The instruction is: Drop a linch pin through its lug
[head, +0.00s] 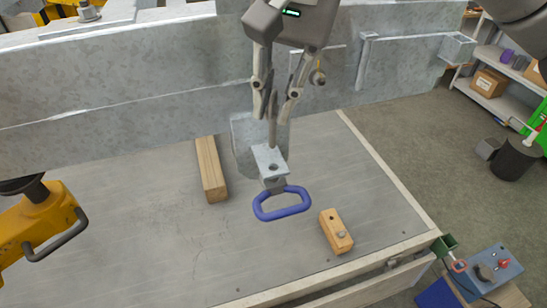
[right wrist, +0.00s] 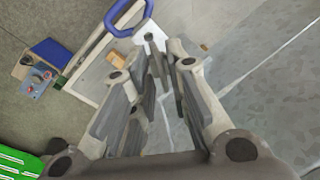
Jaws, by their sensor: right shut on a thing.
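My right gripper (head: 272,105) hangs over the middle of the bench in front of the grey beam. Its fingers are closed on a slim grey pin (head: 272,133) that points down. The lug (head: 266,156) is a small grey metal block with a round hole in its upper face. The pin's lower end shows just behind the hole, at the lug's far edge; I cannot tell whether they touch. A blue loop handle (head: 282,204) sits at the lug's near end. The right wrist view shows the loop (right wrist: 129,14) and lug (right wrist: 152,40) beyond the fingers (right wrist: 158,85). My left gripper is out of view.
A wooden bar (head: 211,168) lies left of the lug, and a drilled wooden block (head: 336,232) lies to the right. The galvanised beam (head: 130,115) crosses behind. A yellow fixture (head: 45,222) stands at the left.

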